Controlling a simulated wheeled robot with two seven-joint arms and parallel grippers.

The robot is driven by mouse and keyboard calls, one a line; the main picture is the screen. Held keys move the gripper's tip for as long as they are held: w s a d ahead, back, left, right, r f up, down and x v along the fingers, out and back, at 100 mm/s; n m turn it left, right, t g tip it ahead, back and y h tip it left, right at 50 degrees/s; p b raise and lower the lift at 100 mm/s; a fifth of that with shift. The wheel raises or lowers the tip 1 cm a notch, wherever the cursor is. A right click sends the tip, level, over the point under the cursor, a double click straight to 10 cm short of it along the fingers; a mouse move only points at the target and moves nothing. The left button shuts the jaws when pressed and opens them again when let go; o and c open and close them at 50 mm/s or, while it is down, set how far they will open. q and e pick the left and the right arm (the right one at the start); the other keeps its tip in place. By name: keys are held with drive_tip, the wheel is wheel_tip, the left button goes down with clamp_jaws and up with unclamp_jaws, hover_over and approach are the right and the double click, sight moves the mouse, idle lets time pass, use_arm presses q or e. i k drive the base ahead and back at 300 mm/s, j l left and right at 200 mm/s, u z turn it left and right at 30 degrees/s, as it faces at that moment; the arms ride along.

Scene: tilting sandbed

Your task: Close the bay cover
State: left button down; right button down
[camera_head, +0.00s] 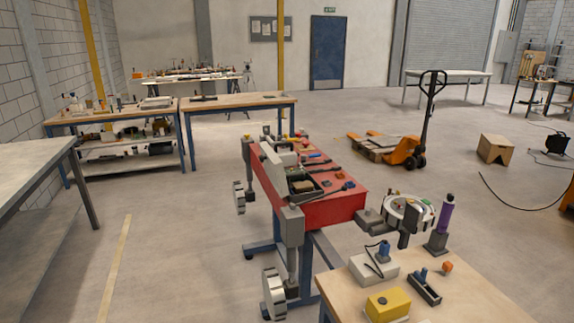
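A long red bed (345,204) stands in the middle of the picture on a blue wheeled frame (262,247). On it is a grey housing with an upright, light grey panel (277,165) at its left side. This panel may be the bay cover, standing raised, but I cannot tell for sure at this size. Beside it is a dark open tray or bay (312,183) with small parts in it, including a brown block (302,186). Neither of my grippers shows in the head view.
A wooden bench (458,300) at the front right holds a yellow box (388,305) and a white box (372,268). A round white dish (408,212) sits right of the bed. A pallet jack (405,153) stands behind.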

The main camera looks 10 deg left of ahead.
sight(274, 167)
drive_tip(key=i+j+z, duration=0.4)
drive_tip(key=j, duration=0.25)
drive_tip(key=i+j+z, duration=0.15)
drive_tip(key=i+j, duration=0.15)
drive_tip(key=i+j+z, duration=0.2)
drive_tip(key=j, duration=0.25)
